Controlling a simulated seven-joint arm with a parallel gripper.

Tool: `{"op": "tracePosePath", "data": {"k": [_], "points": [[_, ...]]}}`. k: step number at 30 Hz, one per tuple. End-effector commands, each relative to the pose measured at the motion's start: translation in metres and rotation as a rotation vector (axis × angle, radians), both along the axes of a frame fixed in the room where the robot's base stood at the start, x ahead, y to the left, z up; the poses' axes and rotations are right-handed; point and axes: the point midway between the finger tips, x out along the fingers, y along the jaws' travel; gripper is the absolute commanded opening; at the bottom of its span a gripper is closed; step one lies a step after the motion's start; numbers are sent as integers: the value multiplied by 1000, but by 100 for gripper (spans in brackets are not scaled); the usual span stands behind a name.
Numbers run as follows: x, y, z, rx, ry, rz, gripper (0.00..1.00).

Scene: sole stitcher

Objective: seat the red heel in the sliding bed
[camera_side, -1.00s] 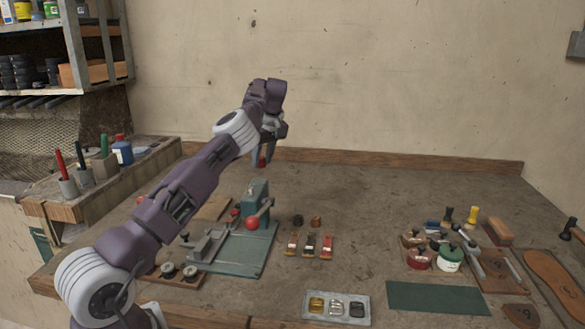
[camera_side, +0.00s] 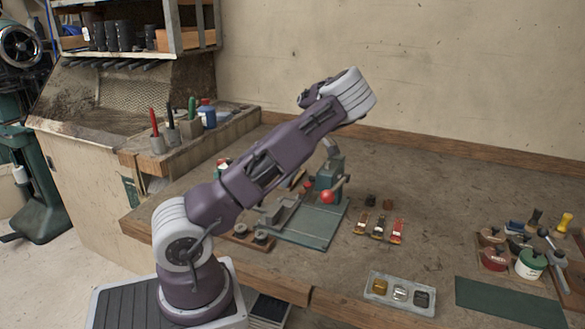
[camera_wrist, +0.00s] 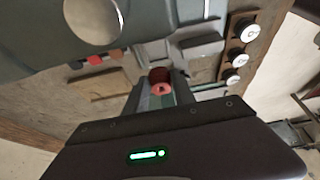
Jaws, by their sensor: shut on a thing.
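The red heel (camera_wrist: 160,78) is between my fingertips in the wrist view, with its round face showing. My gripper (camera_wrist: 163,92) is shut on it. The grey sliding bed (camera_wrist: 200,45) lies beyond the heel in that view; I cannot tell the height between them. In the side view the grey bed (camera_side: 278,213) sits on the green base plate (camera_side: 312,226) of the stitcher. There my gripper and the heel are hidden behind my forearm.
The green stitcher head (camera_wrist: 35,25) fills the upper left of the wrist view, close by. A red-balled lever (camera_side: 327,197) stands out from it in the side view. Round knobs (camera_wrist: 248,32) on a strip lie at right. A metal tray (camera_side: 399,293) stands at front.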

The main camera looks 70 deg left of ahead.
Motion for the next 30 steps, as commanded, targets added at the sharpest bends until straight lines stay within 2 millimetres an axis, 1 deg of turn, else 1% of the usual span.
{"op": "tracePosePath", "data": {"k": [3,9,11,14,16,19,22,30], "points": [[0,0,-6,1,0,1,0],[0,0,-6,0,0,-1,0],[-2,0,-5,-5,-2,-28,0],[-7,0,-2,-15,-2,-173,0],[-6,-1,1,-12,-1,-285,0],[-3,-3,1,-3,-1,-385,0],[-3,-3,-8,-1,2,-405,0],[-3,-2,-42,-1,4,-402,0]]}}
